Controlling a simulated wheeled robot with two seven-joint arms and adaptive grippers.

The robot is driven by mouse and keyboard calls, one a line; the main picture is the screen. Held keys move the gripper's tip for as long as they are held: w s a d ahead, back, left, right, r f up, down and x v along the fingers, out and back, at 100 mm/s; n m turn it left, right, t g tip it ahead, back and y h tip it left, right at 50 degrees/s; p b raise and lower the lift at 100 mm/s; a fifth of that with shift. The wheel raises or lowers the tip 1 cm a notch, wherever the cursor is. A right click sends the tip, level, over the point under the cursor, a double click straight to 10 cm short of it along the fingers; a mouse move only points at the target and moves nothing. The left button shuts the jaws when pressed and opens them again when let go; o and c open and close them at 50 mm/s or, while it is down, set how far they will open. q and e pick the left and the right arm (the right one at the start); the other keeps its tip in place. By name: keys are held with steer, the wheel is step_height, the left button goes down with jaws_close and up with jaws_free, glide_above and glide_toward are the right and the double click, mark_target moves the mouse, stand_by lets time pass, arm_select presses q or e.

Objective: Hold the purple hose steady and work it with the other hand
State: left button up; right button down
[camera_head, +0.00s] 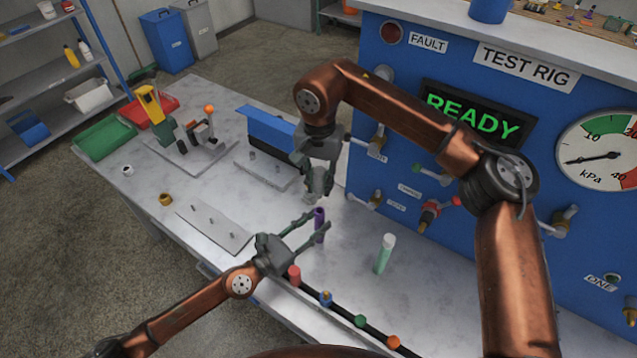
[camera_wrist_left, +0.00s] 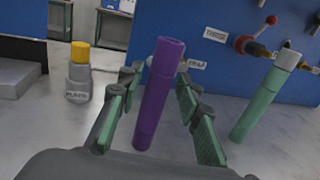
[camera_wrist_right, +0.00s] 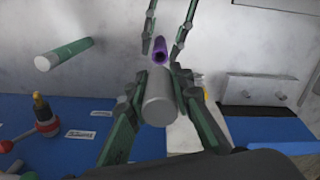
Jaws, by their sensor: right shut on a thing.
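The purple hose (camera_head: 319,226) stands upright on the bench; it also shows in the left wrist view (camera_wrist_left: 160,95). My left gripper (camera_head: 312,232) is open, with one finger on each side of the hose. Its upper end is open in the right wrist view (camera_wrist_right: 160,48). My right gripper (camera_head: 319,190) is above the hose, shut on a short grey cylinder (camera_wrist_right: 158,98). The cylinder's near end faces the right wrist camera, and it appears apart from the hose's open end. My fingers hide part of the cylinder.
A green hose with a white top (camera_head: 384,255) stands to the right. The blue test rig (camera_head: 400,150) rises behind, with valves and fittings. A black strip (camera_head: 343,311) with coloured plugs runs along the front. A grey plate (camera_head: 213,228) lies left.

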arm_select(q)
steer(key=shift+o, duration=0.9)
steer(key=shift+s+a, duration=0.35)
steer(key=shift+s, duration=0.05)
steer(key=v, duration=1.1)
steer(key=shift+w+r, duration=0.1)
